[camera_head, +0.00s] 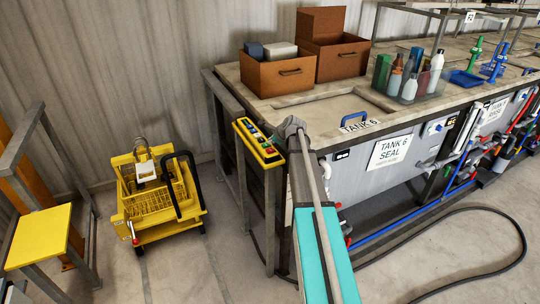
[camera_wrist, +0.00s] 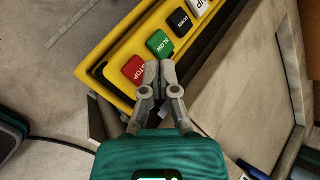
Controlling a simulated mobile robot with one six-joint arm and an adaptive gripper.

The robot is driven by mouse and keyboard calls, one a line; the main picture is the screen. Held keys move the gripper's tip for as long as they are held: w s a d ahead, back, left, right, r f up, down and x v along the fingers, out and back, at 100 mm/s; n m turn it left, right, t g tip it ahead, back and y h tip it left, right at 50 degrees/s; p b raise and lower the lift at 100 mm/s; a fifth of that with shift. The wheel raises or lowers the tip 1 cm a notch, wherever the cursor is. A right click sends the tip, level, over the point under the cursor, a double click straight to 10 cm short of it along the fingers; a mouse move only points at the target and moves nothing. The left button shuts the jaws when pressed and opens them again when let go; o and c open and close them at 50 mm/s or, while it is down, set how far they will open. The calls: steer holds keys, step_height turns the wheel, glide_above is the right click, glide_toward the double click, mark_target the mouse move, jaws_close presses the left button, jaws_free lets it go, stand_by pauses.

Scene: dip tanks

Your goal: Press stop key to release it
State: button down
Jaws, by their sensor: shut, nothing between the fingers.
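The red STOP key (camera_wrist: 134,69) sits at the near end of a yellow key panel (camera_wrist: 118,58). The green SLOW key (camera_wrist: 159,43) is beside it, then a black DOWN key (camera_wrist: 180,22) and a white UP key (camera_wrist: 200,5). My gripper (camera_wrist: 160,70) is shut and empty. In the wrist view its fingertips overlap the panel just right of the STOP key and below the SLOW key; I cannot tell if they touch it. In the head view the yellow panel (camera_head: 258,143) stands on a post at the tank's corner, with my gripper (camera_head: 290,126) at its right.
A tank bench (camera_head: 300,98) with a blue-handled lid (camera_head: 357,121) lies right of the panel, carrying brown boxes (camera_head: 279,75) and bottles. A yellow cart (camera_head: 158,192) stands left on the floor. A dark hose (camera_head: 470,208) loops across the floor at right.

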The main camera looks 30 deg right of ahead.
mark_target(271, 150)
steer(key=shift+f+b, duration=0.55)
steer(key=shift+f, duration=0.3)
steer(key=shift+f, duration=0.15)
stand_by(0.9)
steer(key=shift+f+b, duration=0.3)
steer(key=shift+b, duration=0.15)
steer(key=shift+f+b, duration=0.4)
stand_by(0.9)
steer(key=shift+r, duration=0.1)
stand_by(0.3)
steer(key=shift+r+p, duration=0.8)
steer(key=shift+p, duration=0.1)
steer(key=shift+r, duration=0.1)
steer(key=shift+r+p, duration=2.4)
steer(key=shift+p, duration=0.1)
